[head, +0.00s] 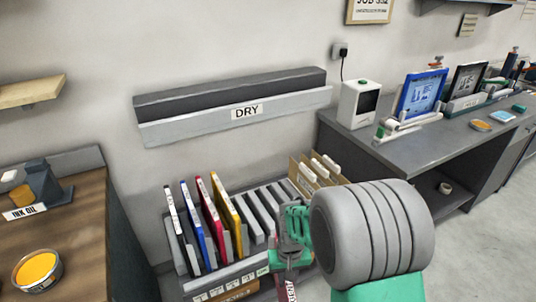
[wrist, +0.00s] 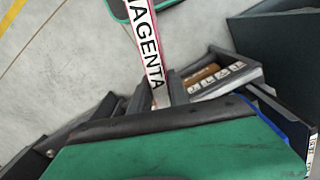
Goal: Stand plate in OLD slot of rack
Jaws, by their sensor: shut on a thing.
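My gripper (head: 291,258) is shut on a plate (head: 287,291), which hangs below it at the right front of the rack. The plate's edge strip, lettered MAGENTA, shows in the wrist view (wrist: 144,45); its faces are mostly hidden. The rack (head: 176,250) stands low by the wall. A black plate (head: 173,212), a blue plate (head: 193,225), a red plate (head: 209,222) and a yellow plate (head: 226,222) stand in its left slots. Several slots to their right look empty. Small tags (head: 232,285) line the rack's front, too small to read, so I cannot pick out OLD.
Tan folders (head: 318,171) stand at the rack's back right. A DRY ledge (head: 290,100) is on the wall above. A wooden counter (head: 75,215) with an ink tin (head: 37,269) is at left, a grey bench (head: 425,150) at right. Floor at right is clear.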

